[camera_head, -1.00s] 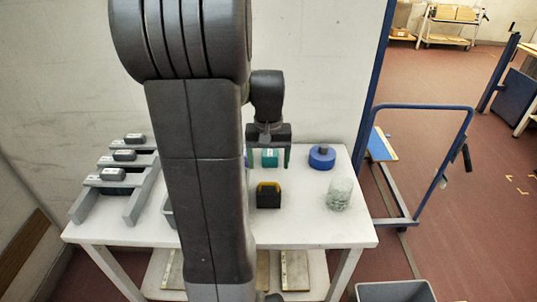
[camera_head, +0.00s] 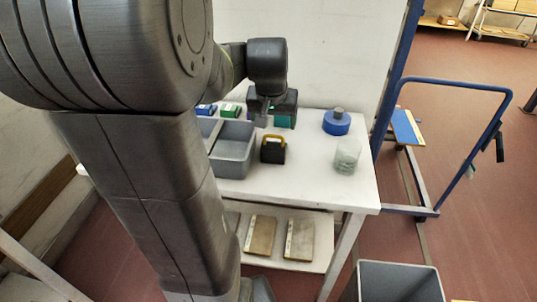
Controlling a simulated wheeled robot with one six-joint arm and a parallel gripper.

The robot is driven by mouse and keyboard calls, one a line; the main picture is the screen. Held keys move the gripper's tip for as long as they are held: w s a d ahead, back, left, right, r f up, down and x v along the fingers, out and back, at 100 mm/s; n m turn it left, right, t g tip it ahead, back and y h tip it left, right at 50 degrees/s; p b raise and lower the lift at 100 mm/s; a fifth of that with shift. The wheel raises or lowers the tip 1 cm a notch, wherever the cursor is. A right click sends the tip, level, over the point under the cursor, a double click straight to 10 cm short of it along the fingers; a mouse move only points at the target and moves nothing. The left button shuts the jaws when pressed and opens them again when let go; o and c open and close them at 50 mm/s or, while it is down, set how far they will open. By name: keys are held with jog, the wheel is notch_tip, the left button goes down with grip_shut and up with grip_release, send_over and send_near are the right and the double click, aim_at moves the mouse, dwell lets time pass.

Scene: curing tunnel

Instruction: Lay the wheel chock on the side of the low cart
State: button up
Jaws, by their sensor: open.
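A black block with a yellow handle (camera_head: 272,151), which looks like the wheel chock, stands upright on the white table (camera_head: 300,195). My gripper (camera_head: 273,116) is open above the table, behind the block in this view and apart from it. A teal item (camera_head: 285,120) shows at the fingers; I cannot tell whether it lies between them. A cart with a blue tube handle (camera_head: 440,83), likely the low cart, stands on the floor right of the table. Its blue board (camera_head: 407,126) is partly hidden by a blue post.
A blue round container (camera_head: 337,123) and a glass jar (camera_head: 347,157) stand right of the block. A grey bin (camera_head: 233,155) is close on its left. Another grey bin (camera_head: 398,283) stands on the floor at the front right. Red floor is open beyond the cart.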

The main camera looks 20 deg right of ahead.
aim_at(274, 143)
jog(key=x, duration=0.6)
jog(key=shift+f, duration=0.2)
jog(key=shift+s+a+x, duration=0.1)
jog(key=shift+x, duration=1.2)
jog(key=shift+s+a+x, duration=0.1)
jog(key=shift+a+x, duration=0.05)
jog(key=shift+x, duration=1.2)
jog(key=shift+f, duration=0.1)
jog(key=shift+c, duration=0.3)
jog(key=c, duration=1.1)
